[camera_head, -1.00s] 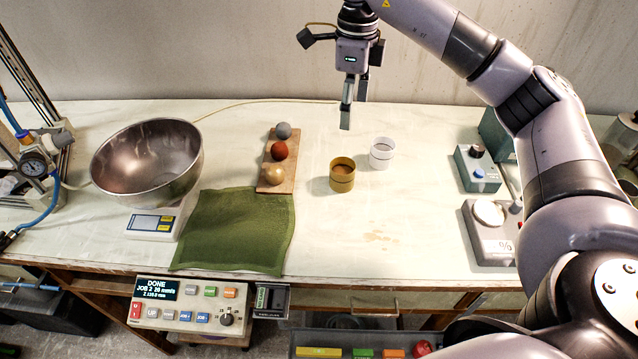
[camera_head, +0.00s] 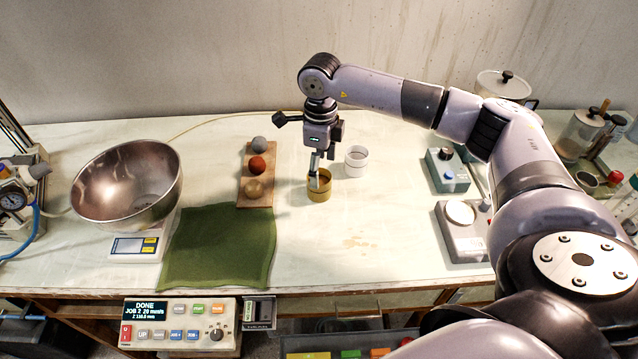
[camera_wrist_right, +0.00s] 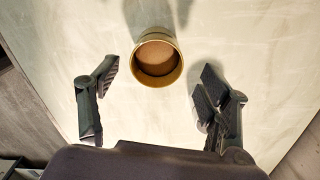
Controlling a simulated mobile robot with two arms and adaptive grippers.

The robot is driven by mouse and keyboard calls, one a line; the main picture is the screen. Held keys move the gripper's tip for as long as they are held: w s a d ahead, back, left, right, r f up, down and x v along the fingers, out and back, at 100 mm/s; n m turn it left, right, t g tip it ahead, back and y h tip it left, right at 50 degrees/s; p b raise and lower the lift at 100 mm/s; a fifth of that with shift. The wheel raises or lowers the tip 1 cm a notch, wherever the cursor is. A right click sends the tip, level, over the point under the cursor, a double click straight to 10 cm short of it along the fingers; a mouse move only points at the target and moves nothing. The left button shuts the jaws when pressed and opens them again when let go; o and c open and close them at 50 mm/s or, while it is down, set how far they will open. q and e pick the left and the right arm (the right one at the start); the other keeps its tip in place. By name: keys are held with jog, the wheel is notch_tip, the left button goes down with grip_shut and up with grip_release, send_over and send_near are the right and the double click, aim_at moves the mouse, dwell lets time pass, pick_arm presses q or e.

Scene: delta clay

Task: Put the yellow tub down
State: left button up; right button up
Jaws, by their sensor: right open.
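The yellow tub (camera_head: 319,190) stands upright on the table, right of the wooden board. It has brownish contents in it, seen from above in the right wrist view (camera_wrist_right: 157,60). My right gripper (camera_head: 318,172) is right over or beside the tub in the head view and partly covers it. In the right wrist view the right gripper (camera_wrist_right: 158,84) has its two fingers wide apart, one to each side of the tub's near edge. Nothing is between the fingertips touching them. My left gripper is in neither view.
A white tub (camera_head: 355,163) stands just right of the gripper. A wooden board (camera_head: 258,200) with three balls lies left. Farther left are a green cloth (camera_head: 220,245) and a metal bowl (camera_head: 128,185) on a scale. Table in front of the tub is clear.

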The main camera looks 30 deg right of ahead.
aim_at(320, 179)
jog(key=f, duration=0.1)
jog(key=f+p, duration=0.1)
jog(key=f, duration=0.1)
jog(key=shift+s+a+f, duration=0.15)
jog(key=shift+a+f, duration=0.05)
jog(key=shift+f, duration=0.5)
jog(key=shift+c, duration=0.2)
jog(key=shift+c, duration=0.6)
jog(key=c, duration=1.3)
notch_tip(320, 179, up, 20)
jog(key=b, duration=0.4)
jog(key=s+a+f+n, duration=0.4)
jog(key=s+n, duration=0.1)
jog(key=n, duration=0.4)
jog(key=s+a+f+n, duration=0.4)
jog(key=a+f+n, duration=0.1)
jog(key=n, duration=0.4)
jog(key=s+a+f+n, duration=0.4)
jog(key=s+n, duration=0.1)
jog(key=n, duration=0.5)
jog(key=shift+s+a+f, duration=0.2)
jog(key=shift+s+f, duration=0.15)
